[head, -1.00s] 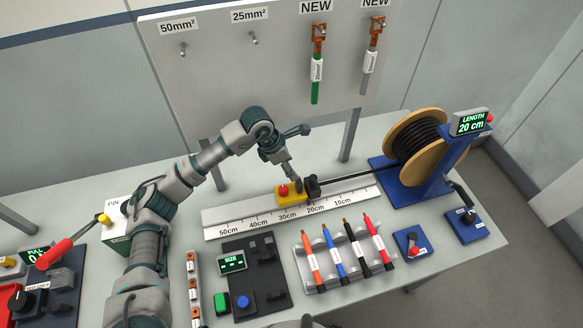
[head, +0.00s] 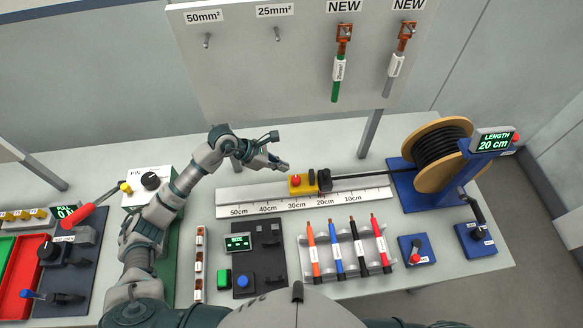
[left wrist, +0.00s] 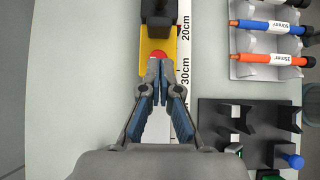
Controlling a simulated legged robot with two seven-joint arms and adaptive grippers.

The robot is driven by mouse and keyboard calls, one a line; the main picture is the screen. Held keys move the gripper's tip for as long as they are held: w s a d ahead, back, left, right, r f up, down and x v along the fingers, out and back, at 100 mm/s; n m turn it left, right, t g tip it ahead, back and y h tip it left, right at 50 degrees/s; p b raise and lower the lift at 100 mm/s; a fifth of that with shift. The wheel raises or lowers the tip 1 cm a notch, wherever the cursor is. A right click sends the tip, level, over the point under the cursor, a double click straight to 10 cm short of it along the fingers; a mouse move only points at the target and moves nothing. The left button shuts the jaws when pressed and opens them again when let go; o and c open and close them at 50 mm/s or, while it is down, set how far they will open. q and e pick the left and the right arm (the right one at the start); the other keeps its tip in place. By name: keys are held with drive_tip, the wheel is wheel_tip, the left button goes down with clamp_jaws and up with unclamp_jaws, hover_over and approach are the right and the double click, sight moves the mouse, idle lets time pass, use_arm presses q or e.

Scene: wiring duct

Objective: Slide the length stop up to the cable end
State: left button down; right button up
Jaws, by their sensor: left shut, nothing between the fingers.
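The length stop (head: 303,189) is a yellow block with a red knob, on the white ruler rail (head: 255,202) near the 30 cm mark. A black block (head: 325,180) at the end of the black cable (head: 360,175) sits against its right side in the head view, with no gap visible. My left gripper (head: 286,166) is shut and empty, just behind and left of the stop. In the left wrist view, the gripper's fingertips (left wrist: 157,80) meet just short of the red knob (left wrist: 158,56). My right gripper is not in view.
The cable spool (head: 440,150) stands right with a display (head: 494,140) reading 20 cm. In front of the rail lie a rack of coloured cables (head: 345,255) and a black size fixture (head: 257,260). A hanging board (head: 300,70) stands behind. The table behind the rail is clear.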

sight(309, 178)
use_arm(q)
drive_tip(key=p+x, duration=0.1)
drive_tip(key=x, duration=0.8)
drive_tip(key=shift+a+f, duration=0.1)
drive_tip(key=shift+a, duration=0.05)
drive_tip(key=shift+d+f, duration=0.2)
drive_tip(key=shift+d, duration=0.15)
drive_tip(key=shift+a, duration=0.1)
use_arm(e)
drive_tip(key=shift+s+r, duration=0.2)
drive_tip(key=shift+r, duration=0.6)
